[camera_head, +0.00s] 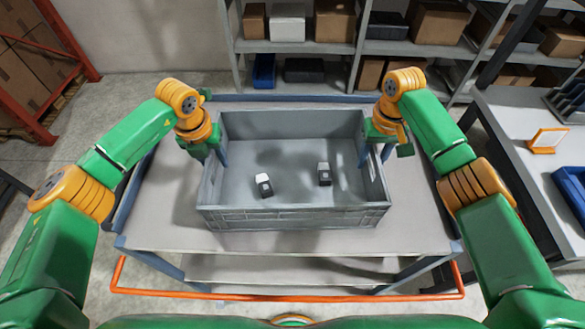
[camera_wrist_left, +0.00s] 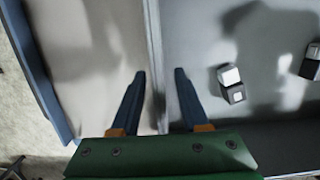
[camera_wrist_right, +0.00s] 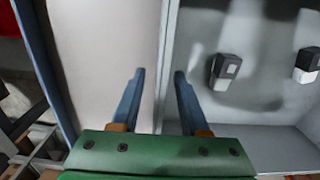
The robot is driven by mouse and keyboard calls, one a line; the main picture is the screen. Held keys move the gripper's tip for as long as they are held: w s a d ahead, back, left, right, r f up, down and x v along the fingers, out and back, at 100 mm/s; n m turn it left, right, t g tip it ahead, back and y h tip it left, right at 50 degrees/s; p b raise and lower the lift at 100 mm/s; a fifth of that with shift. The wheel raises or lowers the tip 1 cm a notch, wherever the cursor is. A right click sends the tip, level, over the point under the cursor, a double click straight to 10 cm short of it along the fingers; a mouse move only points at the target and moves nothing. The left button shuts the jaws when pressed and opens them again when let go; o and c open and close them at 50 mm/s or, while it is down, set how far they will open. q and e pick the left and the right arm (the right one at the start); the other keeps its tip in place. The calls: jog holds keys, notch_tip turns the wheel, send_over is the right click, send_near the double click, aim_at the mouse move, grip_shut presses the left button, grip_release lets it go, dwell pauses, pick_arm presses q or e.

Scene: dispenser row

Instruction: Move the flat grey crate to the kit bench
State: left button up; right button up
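The flat grey crate (camera_head: 295,218) stands on a grey table (camera_head: 420,222) in front of me, with two small black-and-white boxes (camera_head: 264,185) (camera_head: 324,174) inside. My left gripper (camera_head: 214,160) is at the crate's left wall. In the left wrist view its fingers (camera_wrist_left: 158,72) are open on either side of the wall's rim, with gaps showing. My right gripper (camera_head: 375,160) is at the right wall. In the right wrist view its fingers (camera_wrist_right: 159,73) are also open astride the rim. Whether any finger touches the wall cannot be told.
A grey bench (camera_head: 520,125) at the right holds an orange-framed stand (camera_head: 547,141) and a blue bin (camera_head: 572,188); I cannot tell if it is the kit bench. Shelves (camera_head: 300,47) with boxes stand behind. An orange rail (camera_head: 285,297) runs along the table's near side.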

pick_arm(q)
grip_shut()
pick_arm(e)
grip_shut()
pick_arm(q)
jog(key=shift+r, duration=0.1)
dwell(0.8)
